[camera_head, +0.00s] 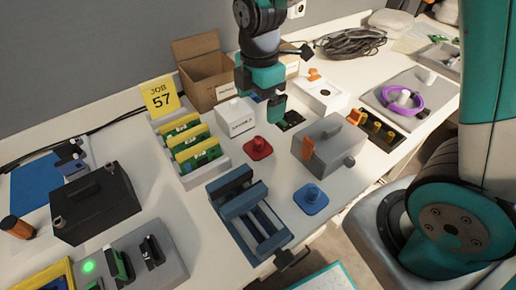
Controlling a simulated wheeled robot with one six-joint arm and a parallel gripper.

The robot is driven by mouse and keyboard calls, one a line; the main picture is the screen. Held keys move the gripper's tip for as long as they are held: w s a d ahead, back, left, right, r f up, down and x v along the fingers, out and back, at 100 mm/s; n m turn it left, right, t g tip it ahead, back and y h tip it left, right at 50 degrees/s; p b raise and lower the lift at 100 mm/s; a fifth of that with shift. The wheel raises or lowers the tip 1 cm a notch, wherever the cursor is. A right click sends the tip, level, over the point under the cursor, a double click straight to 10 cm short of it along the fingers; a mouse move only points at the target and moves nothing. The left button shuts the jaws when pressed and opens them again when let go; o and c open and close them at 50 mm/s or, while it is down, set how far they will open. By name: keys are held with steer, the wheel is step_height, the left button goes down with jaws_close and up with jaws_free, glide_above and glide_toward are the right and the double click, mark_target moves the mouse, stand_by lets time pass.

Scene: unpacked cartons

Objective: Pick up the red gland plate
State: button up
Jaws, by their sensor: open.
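The red gland plate (258,149) lies flat on the white table near the middle of the view, a small plate with a raised knob. My gripper (264,102) hangs above and behind it in the picture, pointing down. Its jaws are open, and no held object shows between them. The red plate is clear of the gripper and fully visible. A similar blue plate (311,199) lies to the lower right.
A blue vise (249,213) stands in front of the red plate. A white box (236,118) is behind left, and a grey box with an orange lever (330,146) is to the right. A holder with green-yellow cards (205,169) stands left. Bare table surrounds the red plate closely.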

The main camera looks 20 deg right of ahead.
mark_target(258, 138)
step_height(258, 138, down, 8)
steer(key=shift+f+b, duration=0.15)
steer(key=shift+b, duration=0.2)
steer(key=f, duration=0.5)
steer(key=shift+w+a+f, duration=0.1)
steer(key=shift+w+f, duration=0.1)
steer(key=shift+f, duration=0.1)
steer(key=c, duration=1.1)
step_height(258, 138, up, 20)
steer(key=shift+r+p, duration=0.1)
steer(key=shift+p, duration=0.85)
